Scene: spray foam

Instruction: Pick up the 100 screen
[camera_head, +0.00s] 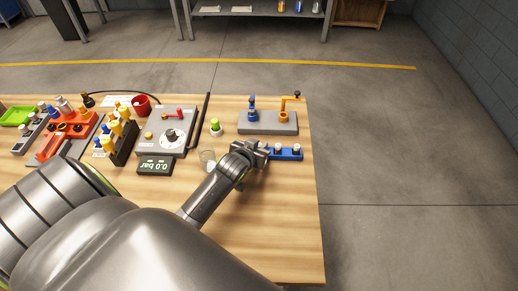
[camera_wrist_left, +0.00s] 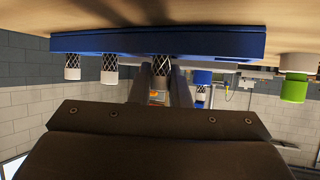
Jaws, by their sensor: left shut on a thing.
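A blue rack (camera_head: 287,156) stands on the table at the right and also shows upside down in the left wrist view (camera_wrist_left: 150,42). Two white-topped mesh screens (camera_wrist_left: 72,66) and (camera_wrist_left: 109,68) stand in it, free of my gripper. My left gripper (camera_head: 256,151) is at the rack's left end, shut on a third mesh screen (camera_wrist_left: 162,63). In the left wrist view the fingers (camera_wrist_left: 162,80) flank this screen, and it appears still seated in the rack. I cannot read any mesh number. My right gripper is not in view.
A grey stand (camera_head: 268,123) with blue and orange parts is behind the rack. A green-capped bottle (camera_head: 215,127) and a clear glass (camera_head: 207,158) are to the left, with a pressure display (camera_head: 155,166) beyond. The table's front right is clear.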

